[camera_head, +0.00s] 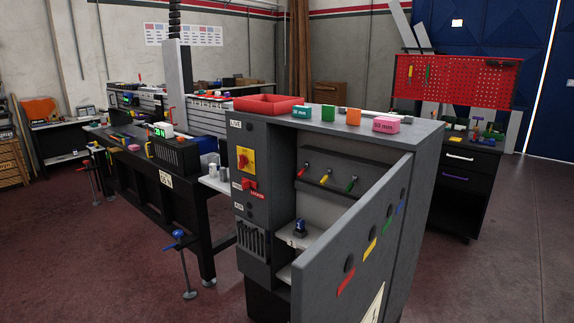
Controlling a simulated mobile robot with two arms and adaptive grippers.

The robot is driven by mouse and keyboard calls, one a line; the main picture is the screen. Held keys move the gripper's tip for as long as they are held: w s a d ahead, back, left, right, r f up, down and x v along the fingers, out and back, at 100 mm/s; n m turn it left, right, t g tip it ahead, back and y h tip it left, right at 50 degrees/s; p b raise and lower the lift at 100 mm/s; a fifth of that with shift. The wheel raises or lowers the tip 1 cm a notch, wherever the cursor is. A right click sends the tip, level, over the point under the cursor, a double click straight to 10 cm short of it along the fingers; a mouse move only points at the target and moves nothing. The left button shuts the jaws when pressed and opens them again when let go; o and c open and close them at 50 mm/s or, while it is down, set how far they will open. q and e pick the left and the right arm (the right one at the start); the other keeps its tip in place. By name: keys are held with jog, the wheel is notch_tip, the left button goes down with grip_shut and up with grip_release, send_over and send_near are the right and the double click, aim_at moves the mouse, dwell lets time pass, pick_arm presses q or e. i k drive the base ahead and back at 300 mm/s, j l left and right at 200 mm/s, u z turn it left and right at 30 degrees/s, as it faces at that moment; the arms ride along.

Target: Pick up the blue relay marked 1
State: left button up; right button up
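A small dark blue block (300,227), likely the blue relay, stands on a light shelf (312,236) inside the grey cabinet (270,135). It is too small for me to read a 1 on it. The cabinet door (345,250) is open and swung toward the front right, partly covering the lower inside of the cabinet. Neither of my grippers is in view.
Coloured-handled tools hang inside. A long black workbench (130,165) stands left, with a blue-handled clamp (180,240).

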aim_at(300, 226)
jog(key=i+j+z, duration=0.2)
jog(key=j, duration=0.15)
jog(key=i+j+z, duration=0.2)
jog(key=j, duration=0.15)
jog(key=j+z, duration=0.45)
jog(key=j, duration=0.25)
